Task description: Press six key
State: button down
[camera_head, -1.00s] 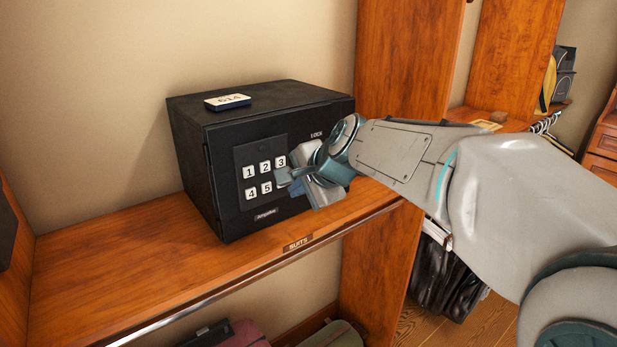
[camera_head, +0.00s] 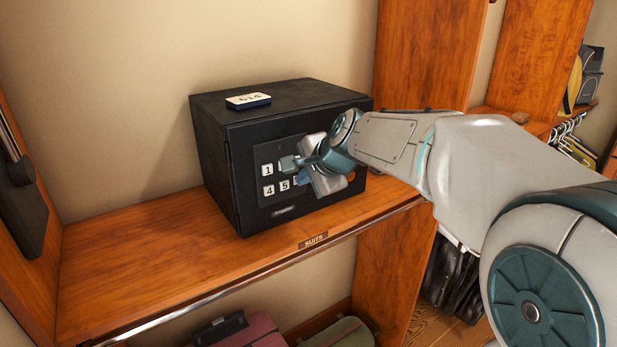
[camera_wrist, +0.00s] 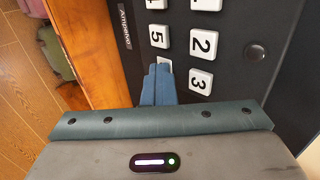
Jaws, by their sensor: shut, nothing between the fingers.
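The black safe (camera_head: 222,180) stands on the wooden shelf, its keypad facing me. In the head view the 1 key (camera_head: 268,169), 4 key (camera_head: 268,190) and 5 key (camera_head: 284,185) show; my gripper (camera_head: 287,163) hides the 2, 3 and 6 keys. In the wrist view, the 6 key (camera_wrist: 166,63) shows only as a white sliver at the tips of my gripper (camera_wrist: 159,68), beside the 5 key (camera_wrist: 158,36). The 2 key (camera_wrist: 204,43) and 3 key (camera_wrist: 200,82) are uncovered there. My gripper is shut and empty. I cannot tell whether its tips touch the 6 key.
A small numbered tag (camera_head: 248,101) lies on top of the safe. The shelf (camera_head: 135,250) is clear left of the safe. A wooden upright (camera_head: 425,60) stands behind my arm. Bags (camera_head: 250,332) sit below the shelf.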

jog(key=shift+r, duration=0.15)
jog(key=s+d+f+b+v, duration=0.1)
jog(key=f+b+v, duration=0.1)
jog(key=v, duration=1)
jog(key=shift+s+d, duration=0.25)
jog(key=shift+s, duration=0.35)
jog(key=shift+r, duration=0.15)
dwell(1.6)
jog(key=s+d+f+n+g+h, duration=0.2)
jog(key=s+d+f+n, duration=0.3)
jog(key=s+f, duration=0.4)
jog(key=s+d+f+n+g+h, duration=0.3)
jog(key=s+f+n, duration=0.3)
jog(key=s+f, duration=0.3)
notch_tip(320, 180, down, 5)
jog(key=shift+d+r, duration=0.2)
jog(key=shift+d, duration=0.7)
jog(key=shift+d, duration=0.15)
